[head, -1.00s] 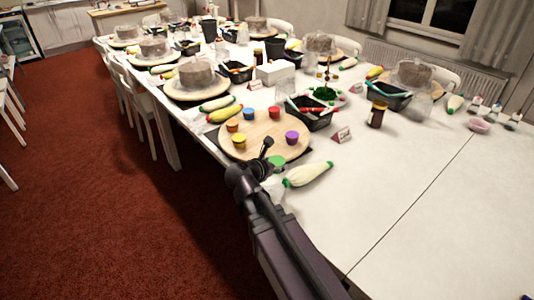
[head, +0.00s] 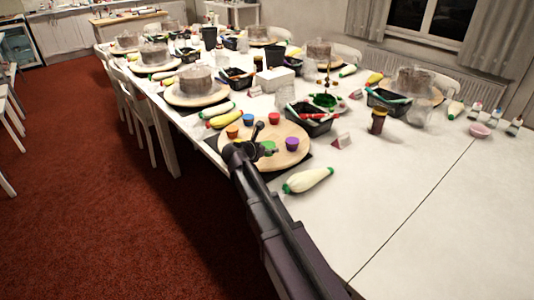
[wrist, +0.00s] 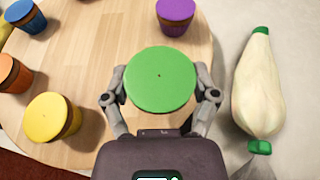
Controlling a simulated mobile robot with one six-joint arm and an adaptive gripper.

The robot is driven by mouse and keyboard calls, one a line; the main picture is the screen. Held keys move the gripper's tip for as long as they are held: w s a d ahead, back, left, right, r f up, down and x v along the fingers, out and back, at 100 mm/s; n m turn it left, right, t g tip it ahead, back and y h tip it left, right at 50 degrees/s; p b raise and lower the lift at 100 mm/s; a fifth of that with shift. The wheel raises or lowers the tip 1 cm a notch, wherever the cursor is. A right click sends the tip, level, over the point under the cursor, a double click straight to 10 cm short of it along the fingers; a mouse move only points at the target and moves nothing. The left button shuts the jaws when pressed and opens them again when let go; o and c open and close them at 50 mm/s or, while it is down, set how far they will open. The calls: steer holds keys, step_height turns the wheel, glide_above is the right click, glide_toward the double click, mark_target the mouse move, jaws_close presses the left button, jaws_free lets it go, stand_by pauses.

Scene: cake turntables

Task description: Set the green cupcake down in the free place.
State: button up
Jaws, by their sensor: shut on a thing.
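The round wooden turntable (head: 292,160) carries a ring of coloured cupcakes. The green cupcake (wrist: 160,79) is between my gripper's fingers (wrist: 160,97), which are shut on its sides. It is over the turntable; I cannot tell whether it touches the wood. It also shows in the head view (head: 268,146), partly hidden by my gripper. The purple cupcake (wrist: 176,15) is beyond it, the yellow one (wrist: 52,117) to its left, the orange one (wrist: 12,73) and blue one (wrist: 26,14) farther left. The red cupcake (head: 274,118) is at the far side.
A cream piping bag with green ends (wrist: 258,85) lies on the table right of the turntable. A black tray (head: 309,122) and a small card (head: 342,142) stand behind it. Bare wood shows in the middle of the turntable. The table's right front is clear.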

steer(key=shift+w+a+f, duration=0.15)
steer(key=shift+w, duration=1)
steer(key=shift+f, duration=0.1)
steer(key=shift+f+b, duration=1.65)
steer(key=shift+b, duration=0.2)
steer(key=shift+f, duration=0.2)
steer(key=o, duration=1)
steer(key=shift+r, duration=0.1)
steer(key=shift+r, duration=0.1)
